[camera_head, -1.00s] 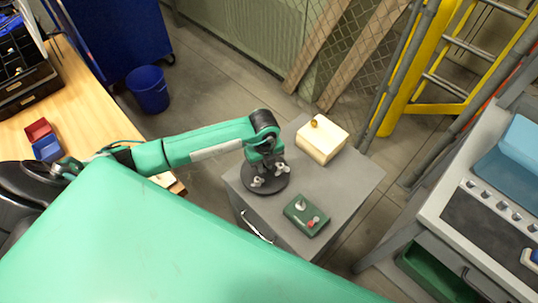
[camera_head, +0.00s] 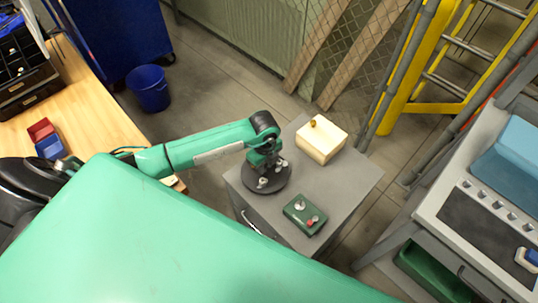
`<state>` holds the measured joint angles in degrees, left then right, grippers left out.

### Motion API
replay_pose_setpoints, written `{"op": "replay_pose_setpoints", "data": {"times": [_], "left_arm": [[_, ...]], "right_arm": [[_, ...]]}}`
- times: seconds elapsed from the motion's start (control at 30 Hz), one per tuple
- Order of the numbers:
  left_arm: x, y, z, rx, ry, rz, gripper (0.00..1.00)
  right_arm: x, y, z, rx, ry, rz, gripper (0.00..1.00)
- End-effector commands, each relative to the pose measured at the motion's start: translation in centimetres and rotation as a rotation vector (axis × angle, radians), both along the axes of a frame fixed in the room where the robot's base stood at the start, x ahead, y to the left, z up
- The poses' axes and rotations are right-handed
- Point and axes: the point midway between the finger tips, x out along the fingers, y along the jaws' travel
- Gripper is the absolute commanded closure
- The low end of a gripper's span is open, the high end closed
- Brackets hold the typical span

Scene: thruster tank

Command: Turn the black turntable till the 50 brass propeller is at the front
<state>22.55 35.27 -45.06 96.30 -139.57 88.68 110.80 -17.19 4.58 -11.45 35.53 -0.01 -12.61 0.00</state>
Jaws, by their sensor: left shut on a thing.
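The black turntable (camera_head: 280,183) lies on the grey cabinet top. Small pale propellers stand on it; one (camera_head: 262,183) is at its near left side and another (camera_head: 283,163) at its right. I cannot tell which one is the 50 brass propeller. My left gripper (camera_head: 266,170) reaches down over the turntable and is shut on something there. The arm and wrist hide the far part of the turntable and what the fingers hold. My right gripper is not in view.
On the cabinet (camera_head: 347,191) stand a cream box (camera_head: 321,143) with a small brass piece on top and a green control box (camera_head: 304,214) with a red knob. A grey workbench (camera_head: 440,200) stands to the right, a wooden table (camera_head: 88,108) to the left.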

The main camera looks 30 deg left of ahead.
Motion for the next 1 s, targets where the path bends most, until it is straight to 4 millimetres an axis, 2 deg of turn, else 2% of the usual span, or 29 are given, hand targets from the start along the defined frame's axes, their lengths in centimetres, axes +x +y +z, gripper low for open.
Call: {"op": "replay_pose_setpoints", "data": {"times": [0.43,1.0], "left_arm": [[0.0,0.0,0.1,-0.001,0.000,0.036,1.00],[0.0,0.0,0.1,-0.001,0.000,0.298,1.00]], "right_arm": [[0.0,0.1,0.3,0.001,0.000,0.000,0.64],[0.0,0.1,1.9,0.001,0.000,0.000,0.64]]}}
